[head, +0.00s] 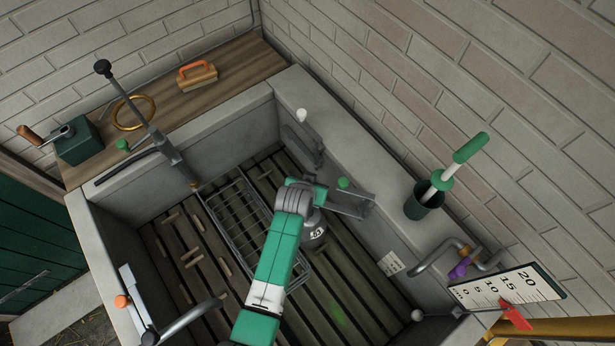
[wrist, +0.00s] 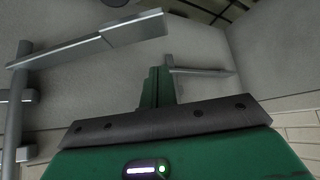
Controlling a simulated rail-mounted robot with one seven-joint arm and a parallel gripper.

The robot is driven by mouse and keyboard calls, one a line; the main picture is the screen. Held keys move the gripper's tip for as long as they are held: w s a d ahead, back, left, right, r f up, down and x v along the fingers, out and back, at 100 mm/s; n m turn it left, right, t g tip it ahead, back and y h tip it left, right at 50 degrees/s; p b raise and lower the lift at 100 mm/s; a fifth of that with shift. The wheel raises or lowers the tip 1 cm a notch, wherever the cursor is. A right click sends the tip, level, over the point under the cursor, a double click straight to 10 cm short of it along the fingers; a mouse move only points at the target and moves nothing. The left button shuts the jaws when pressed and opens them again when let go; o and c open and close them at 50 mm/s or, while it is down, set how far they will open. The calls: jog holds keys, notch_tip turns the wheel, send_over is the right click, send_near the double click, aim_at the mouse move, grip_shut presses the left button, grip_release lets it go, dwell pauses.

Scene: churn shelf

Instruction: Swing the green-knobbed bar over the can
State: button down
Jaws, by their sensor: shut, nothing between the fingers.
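A green knob (head: 343,183) shows by the right wall of the trough, beside a grey bar (head: 359,206) that sticks out from that wall. The grey can (head: 315,232) with a number label stands on the slatted floor, partly hidden by my arm. In the head view my gripper is mostly hidden behind my grey wrist. In the wrist view my gripper (wrist: 161,76) is shut and empty. A thin grey rod (wrist: 200,72) passes close to its fingertips; I cannot tell if they touch. A flat grey bar (wrist: 95,48) reaches in from the left. No green knob is clear there.
A second bar (head: 303,146) with a white knob (head: 301,115) is farther back on the wall. A wire rack (head: 232,215) lies left of the can. A dark cup with a green-handled brush (head: 467,150) stands on the right ledge. A lever (head: 150,128) rises at the left wall.

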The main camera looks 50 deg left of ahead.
jog(key=shift+s+d+f+p, duration=0.15)
jog(key=shift+s+d+f, duration=0.1)
jog(key=shift+s+f, duration=0.3)
jog(key=shift+s+d+f+p, duration=0.15)
jog(key=shift+s+d+f, duration=0.1)
jog(key=shift+s+f, duration=0.25)
jog(key=shift+s+d+r+p, duration=0.15)
jog(key=shift+s+d+p, duration=0.3)
jog(key=shift+s+p, duration=0.4)
jog(key=shift+d, duration=0.1)
jog(key=shift+w+f, duration=0.1)
jog(key=shift+f, duration=0.1)
